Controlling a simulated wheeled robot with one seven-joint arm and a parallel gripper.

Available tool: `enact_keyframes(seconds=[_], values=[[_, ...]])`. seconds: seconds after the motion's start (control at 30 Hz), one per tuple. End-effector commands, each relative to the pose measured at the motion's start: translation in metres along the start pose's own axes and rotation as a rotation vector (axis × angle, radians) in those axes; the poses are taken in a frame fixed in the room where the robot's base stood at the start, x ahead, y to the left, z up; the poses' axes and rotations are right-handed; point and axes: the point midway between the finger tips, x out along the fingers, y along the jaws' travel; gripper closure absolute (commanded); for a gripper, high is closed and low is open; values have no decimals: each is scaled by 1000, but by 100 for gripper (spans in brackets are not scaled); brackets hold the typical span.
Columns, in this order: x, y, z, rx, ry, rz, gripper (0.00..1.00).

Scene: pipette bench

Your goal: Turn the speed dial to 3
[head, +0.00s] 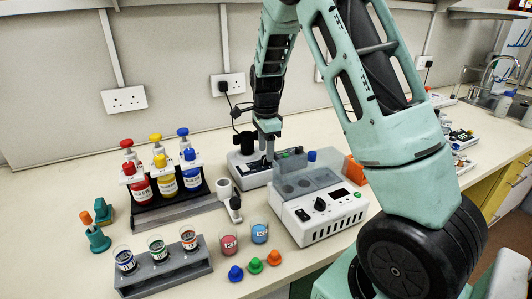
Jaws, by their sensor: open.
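My gripper (268,155) points down over the white device (247,172) at the back, which has a grey top panel and a black upright part (243,142). The fingers are small and partly dark against the device, and what lies between them is hard to make out. Any dial on that device is hidden or too small to read. A second white device (333,222) in front has a black knob (320,205), a dark display and a grey top with round wells. My gripper is behind and left of that knob, apart from it. No dial numbers are legible.
Left of the devices stand a rack (180,207) of dye bottles and a grey block (165,272) with several small cups. A white pipette-like tool (230,200), two cups (229,244) and coloured caps (254,266) lie close in front. An orange box (355,170) is at right.

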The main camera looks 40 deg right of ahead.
Motion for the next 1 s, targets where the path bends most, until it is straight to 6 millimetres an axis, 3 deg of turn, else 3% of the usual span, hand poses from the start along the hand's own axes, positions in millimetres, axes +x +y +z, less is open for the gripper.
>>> enact_keyframes(seconds=[0.2, 0.53, 0.7, 1.0], values=[[20, 0, 0, -1, 0, 1, 51], [22, 0, 0, -1, 0, -1, 51], [22, 0, 0, -1, 0, -1, 95], [22, 0, 0, -22, 0, 0, 95]])
